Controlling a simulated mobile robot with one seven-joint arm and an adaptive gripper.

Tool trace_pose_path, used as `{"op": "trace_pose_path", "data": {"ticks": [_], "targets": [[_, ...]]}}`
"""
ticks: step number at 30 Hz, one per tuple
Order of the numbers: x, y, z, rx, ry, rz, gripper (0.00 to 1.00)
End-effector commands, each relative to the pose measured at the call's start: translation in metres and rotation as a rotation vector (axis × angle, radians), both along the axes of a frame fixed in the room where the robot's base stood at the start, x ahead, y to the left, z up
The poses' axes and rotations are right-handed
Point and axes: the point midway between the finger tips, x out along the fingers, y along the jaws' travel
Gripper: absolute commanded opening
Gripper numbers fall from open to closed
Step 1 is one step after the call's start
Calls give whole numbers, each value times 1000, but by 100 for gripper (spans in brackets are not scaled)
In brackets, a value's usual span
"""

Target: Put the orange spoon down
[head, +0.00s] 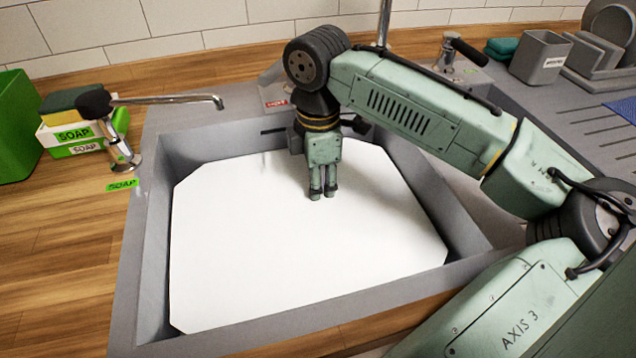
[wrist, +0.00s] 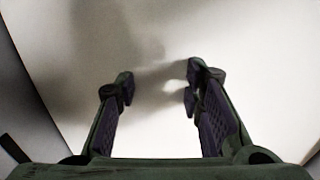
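No orange spoon shows in either view. My gripper (head: 323,194) points down into the sink, low over the white surface in its upper middle. In the wrist view my gripper (wrist: 161,86) has its two fingers apart with nothing between them, so it is open and empty. Only the white surface and shadows show beyond the fingertips. I cannot tell whether the fingertips touch the surface.
A white panel (head: 290,255) covers the inside of the grey sink (head: 153,220). A soap tap (head: 122,145) and soap boxes (head: 73,135) stand at the left. A grey cup (head: 540,57) and a rack (head: 592,62) are at the back right. Wooden counter at left is partly clear.

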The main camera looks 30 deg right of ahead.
Motion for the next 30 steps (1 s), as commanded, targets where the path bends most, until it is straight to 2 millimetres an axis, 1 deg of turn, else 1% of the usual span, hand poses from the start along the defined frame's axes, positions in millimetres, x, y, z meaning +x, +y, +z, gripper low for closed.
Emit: {"op": "trace_pose_path", "data": {"ticks": [1,6,9,15,30], "targets": [[0,1,17,3,-1,1,34],[0,1,40,3,-1,2,34],[0,1,48,1,1,3,34],[0,0,54,1,1,2,34],[0,0,54,0,1,2,34]]}}
